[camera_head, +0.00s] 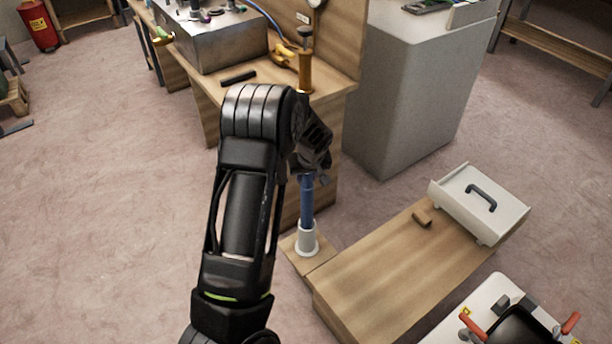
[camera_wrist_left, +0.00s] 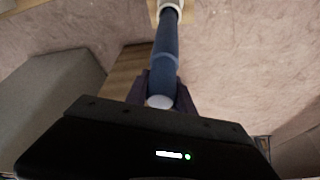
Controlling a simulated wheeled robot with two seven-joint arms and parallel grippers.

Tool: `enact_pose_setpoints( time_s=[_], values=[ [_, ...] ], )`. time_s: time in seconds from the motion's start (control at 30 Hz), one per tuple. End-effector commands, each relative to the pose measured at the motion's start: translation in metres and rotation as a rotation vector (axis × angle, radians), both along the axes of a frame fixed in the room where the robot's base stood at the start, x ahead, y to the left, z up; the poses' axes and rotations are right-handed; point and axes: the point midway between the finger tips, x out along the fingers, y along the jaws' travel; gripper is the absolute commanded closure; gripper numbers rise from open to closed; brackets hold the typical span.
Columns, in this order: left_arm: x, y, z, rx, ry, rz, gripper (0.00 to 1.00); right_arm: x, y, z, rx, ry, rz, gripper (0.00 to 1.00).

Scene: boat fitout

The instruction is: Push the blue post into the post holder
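The blue post (camera_head: 307,203) stands upright in the head view, its lower end inside the white post holder (camera_head: 307,240) on a small wooden base. How deep it sits is hidden by the holder. My left gripper (camera_head: 313,168) is at the post's upper end, with its fingers partly hidden by the wrist. In the left wrist view the blue post (camera_wrist_left: 167,45) runs from the white holder (camera_wrist_left: 170,4) to between my left gripper's dark fingers (camera_wrist_left: 163,88). They appear closed against both sides of it, near its pale end. My right gripper is not in view.
A low wooden bench (camera_head: 385,275) with a white handled box (camera_head: 480,200) extends right of the holder. A workbench (camera_head: 325,105) with tools and a metal box stands behind the post. A grey cabinet (camera_head: 410,90) is back right. Open floor (camera_head: 110,210) lies left.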

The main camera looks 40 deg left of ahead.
Motion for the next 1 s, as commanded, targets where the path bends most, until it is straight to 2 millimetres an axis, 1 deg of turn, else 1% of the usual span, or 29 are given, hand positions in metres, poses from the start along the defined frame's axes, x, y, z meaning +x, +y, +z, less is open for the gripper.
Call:
enact_pose_setpoints(
  time_s=[0.03, 0.2, 0.3, 0.53, 0.63, 0.77, 1.0],
  values=[
    [0.001, -0.001, 0.001, -0.001, -0.001, 0.0, 0.67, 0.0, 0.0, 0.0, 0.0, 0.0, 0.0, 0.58],
    [0.0, 0.0, 0.0, 0.0, -0.001, 0.0, 0.53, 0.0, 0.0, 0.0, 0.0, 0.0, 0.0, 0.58],
    [0.0, 0.0, 0.0, 0.0, -0.001, 0.0, 0.46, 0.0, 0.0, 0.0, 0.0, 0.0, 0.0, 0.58],
    [-0.001, 0.0, 0.0, 0.0, 0.002, -0.001, 0.46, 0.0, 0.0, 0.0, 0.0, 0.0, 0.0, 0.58],
    [-0.001, -0.001, 0.004, 0.0, 0.0, -0.001, 0.46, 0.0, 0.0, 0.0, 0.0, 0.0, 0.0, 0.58],
    [-0.003, -0.005, 0.017, 0.001, -0.002, -0.002, 0.46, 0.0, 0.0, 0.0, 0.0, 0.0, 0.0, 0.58],
    [-0.012, -0.017, 0.054, 0.0, -0.003, -0.001, 0.46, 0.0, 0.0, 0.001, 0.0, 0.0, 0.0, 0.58]
  ],
)
